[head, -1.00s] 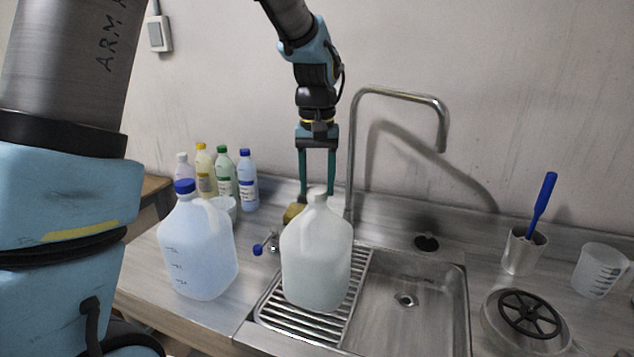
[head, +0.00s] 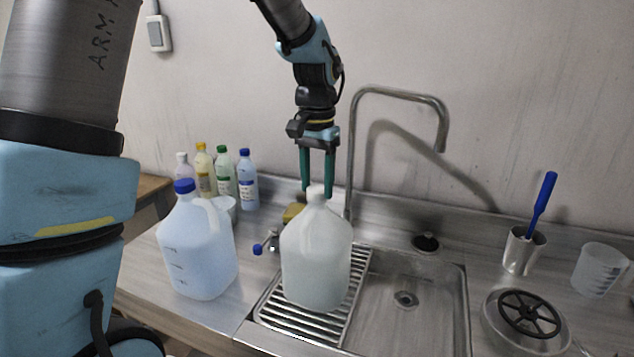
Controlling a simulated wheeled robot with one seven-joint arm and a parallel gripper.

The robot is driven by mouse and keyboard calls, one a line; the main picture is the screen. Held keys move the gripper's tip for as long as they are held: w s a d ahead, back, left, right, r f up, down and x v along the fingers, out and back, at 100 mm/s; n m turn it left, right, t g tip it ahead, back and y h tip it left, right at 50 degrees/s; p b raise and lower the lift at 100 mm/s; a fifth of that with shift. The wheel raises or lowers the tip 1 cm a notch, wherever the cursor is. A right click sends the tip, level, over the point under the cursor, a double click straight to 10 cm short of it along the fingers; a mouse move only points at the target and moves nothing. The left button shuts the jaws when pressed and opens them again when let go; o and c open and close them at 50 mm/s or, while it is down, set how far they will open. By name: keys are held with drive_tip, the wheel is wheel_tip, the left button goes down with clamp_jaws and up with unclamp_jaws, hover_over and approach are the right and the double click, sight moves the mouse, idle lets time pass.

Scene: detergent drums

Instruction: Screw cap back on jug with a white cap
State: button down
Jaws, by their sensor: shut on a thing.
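The jug with a white cap (head: 316,260) stands upright on the slatted drainboard left of the sink basin. It is a translucent whitish jug. The white cap (head: 316,193) is at the top of its neck, between the tips of my gripper (head: 317,190). The green fingers point straight down and are shut on the cap from both sides. How the cap meets the neck threads is too small to tell.
A blue-capped jug (head: 199,245) stands left on the counter, with several small bottles (head: 226,175) behind it. The tall faucet (head: 400,95) rises just right of my gripper. The sink basin (head: 405,300) is empty. A cup with a blue-handled tool (head: 522,250) stands right.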

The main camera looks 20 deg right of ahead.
drive_tip(key=m, duration=0.3)
drive_tip(key=shift+f+m, duration=0.1)
drive_tip(key=shift+m, duration=0.3)
unclamp_jaws()
drive_tip(key=shift+r, duration=4.1)
drive_tip(key=shift+f, duration=0.1)
drive_tip(key=s+a+f+n+b, duration=0.1)
drive_tip(key=a+f+n, duration=0.3)
drive_tip(key=a, duration=0.6)
drive_tip(key=s+a+f+n+t+b, duration=0.1)
drive_tip(key=a+f+n+b, duration=0.1)
drive_tip(key=a+f+n, duration=0.3)
drive_tip(key=s+a+f+n+b, duration=0.2)
drive_tip(key=a+f+n, duration=0.2)
drive_tip(key=a+f, duration=0.5)
drive_tip(key=a, duration=0.6)
drive_tip(key=shift+n+t, duration=0.3)
